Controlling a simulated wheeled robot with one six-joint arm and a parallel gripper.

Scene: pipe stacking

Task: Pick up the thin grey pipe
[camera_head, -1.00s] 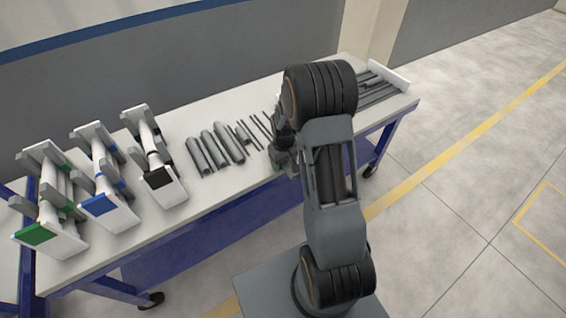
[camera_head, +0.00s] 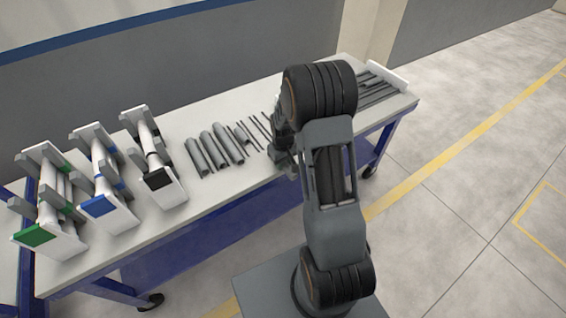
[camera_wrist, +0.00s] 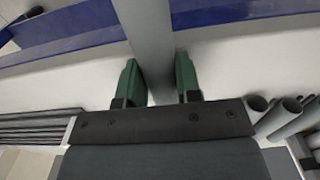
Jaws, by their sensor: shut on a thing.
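A grey pipe (camera_wrist: 152,40) runs between the two green fingers of my gripper (camera_wrist: 158,82) in the wrist view. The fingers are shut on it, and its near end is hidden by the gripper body. In the head view my gripper (camera_head: 284,152) is low over the table, right of the row of loose pipes, and mostly hidden by my arm. The held pipe cannot be made out there.
Several grey pipes (camera_head: 215,148) and thin dark rods (camera_head: 258,127) lie on the white table (camera_head: 215,205). Three holders with green (camera_head: 35,236), blue (camera_head: 97,205) and black (camera_head: 157,178) labels stand left. More rods (camera_head: 375,90) lie at the right end.

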